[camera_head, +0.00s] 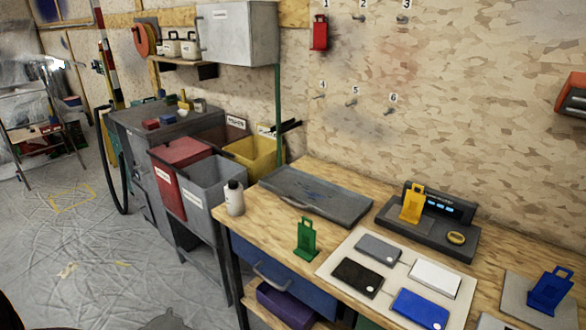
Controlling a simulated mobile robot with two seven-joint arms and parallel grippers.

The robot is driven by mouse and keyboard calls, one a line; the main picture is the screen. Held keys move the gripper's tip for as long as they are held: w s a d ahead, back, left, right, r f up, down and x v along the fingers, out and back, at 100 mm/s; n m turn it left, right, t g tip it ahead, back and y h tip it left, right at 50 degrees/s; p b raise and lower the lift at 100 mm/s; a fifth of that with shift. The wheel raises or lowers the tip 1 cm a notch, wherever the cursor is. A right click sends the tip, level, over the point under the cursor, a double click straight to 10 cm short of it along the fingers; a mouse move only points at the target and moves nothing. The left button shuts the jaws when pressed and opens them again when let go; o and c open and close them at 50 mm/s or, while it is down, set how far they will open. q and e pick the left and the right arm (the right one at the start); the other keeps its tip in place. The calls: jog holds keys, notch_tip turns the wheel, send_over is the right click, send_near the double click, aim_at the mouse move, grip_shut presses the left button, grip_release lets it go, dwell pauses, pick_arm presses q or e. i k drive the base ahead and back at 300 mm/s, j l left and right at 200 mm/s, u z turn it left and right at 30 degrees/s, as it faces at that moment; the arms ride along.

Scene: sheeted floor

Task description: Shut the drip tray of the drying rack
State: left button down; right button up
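No drying rack with a drip tray can be made out for certain. A metal frame rack (38,118) with small items on its shelf stands at the far left edge, partly cut off. It is too small and blurred to tell whether it has a drip tray. A shallow grey tray (345,208) with a front handle and blue marks lies on the workbench. Neither of my grippers is in view.
The wooden workbench (268,228) fills the right, with a blue drawer (290,278) below. Green (306,240), yellow and blue stands are on it. Red (183,150), grey and yellow bins stand behind. Sheeted floor (75,240) at left is mostly free.

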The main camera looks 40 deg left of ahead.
aim_at(343, 207)
jog(key=i+j, duration=0.1)
jog(key=j, duration=1.65)
jog(key=i, duration=0.05)
